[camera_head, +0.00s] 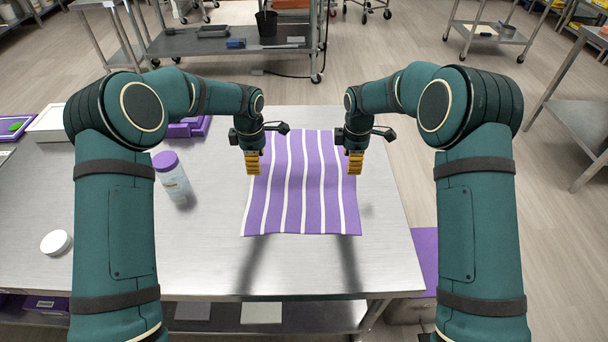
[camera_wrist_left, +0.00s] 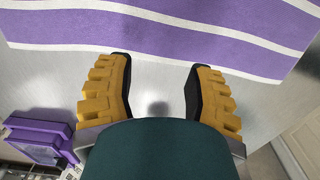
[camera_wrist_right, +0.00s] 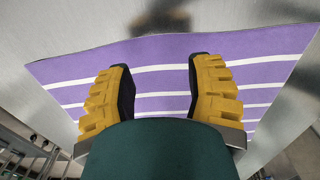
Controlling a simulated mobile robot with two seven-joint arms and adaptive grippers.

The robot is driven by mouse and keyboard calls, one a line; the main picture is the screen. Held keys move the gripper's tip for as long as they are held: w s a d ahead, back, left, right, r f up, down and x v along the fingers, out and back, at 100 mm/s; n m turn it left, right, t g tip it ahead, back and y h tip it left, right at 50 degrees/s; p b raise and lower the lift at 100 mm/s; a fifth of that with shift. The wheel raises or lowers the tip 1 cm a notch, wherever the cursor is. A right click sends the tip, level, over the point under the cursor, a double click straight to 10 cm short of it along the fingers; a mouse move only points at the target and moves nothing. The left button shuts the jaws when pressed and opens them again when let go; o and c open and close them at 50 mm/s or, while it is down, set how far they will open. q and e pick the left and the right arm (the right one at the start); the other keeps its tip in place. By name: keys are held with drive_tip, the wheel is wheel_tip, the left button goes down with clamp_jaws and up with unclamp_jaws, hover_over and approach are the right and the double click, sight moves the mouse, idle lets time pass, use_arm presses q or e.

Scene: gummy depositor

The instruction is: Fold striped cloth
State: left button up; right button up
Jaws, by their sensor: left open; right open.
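The purple and white striped cloth (camera_head: 303,190) lies spread on the steel table, with slight waves and its stripes running from far to near. My right gripper (camera_head: 355,174) is at the cloth's right edge. In the right wrist view its fingers (camera_wrist_right: 160,80) are apart and empty over the cloth (camera_wrist_right: 158,55). Contact with the cloth cannot be told.
On the steel table (camera_head: 330,268), a clear jar with a purple lid (camera_head: 172,176) stands left of the cloth. A white round lid (camera_head: 56,242) lies further left. Purple trays (camera_head: 188,127) and a white box (camera_head: 52,122) are at the far left. The table in front of the cloth is clear.

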use_arm(q)
drive_tip(key=shift+w+f, duration=0.15)
drive_tip(key=shift+f, duration=2.15)
use_arm(e)
drive_tip(key=shift+w+f, duration=0.15)
drive_tip(key=shift+f, duration=2.2)
use_arm(q)
drive_tip(key=shift+o, duration=0.2)
drive_tip(key=shift+f, duration=0.15)
use_arm(e)
drive_tip(key=shift+o, duration=0.2)
drive_tip(key=shift+f, duration=0.15)
use_arm(q)
drive_tip(key=c, duration=0.8)
use_arm(e)
drive_tip(key=c, duration=0.8)
use_arm(q)
drive_tip(key=shift+f, duration=0.1)
clamp_jaws()
use_arm(e)
drive_tip(key=shift+f, duration=0.1)
clamp_jaws()
use_arm(q)
drive_tip(key=shift+s+a+f, duration=0.1)
drive_tip(key=shift+s+f, duration=0.05)
drive_tip(key=shift+s, duration=0.05)
use_arm(e)
drive_tip(key=shift+s+f, duration=0.15)
drive_tip(key=shift+s, duration=0.05)
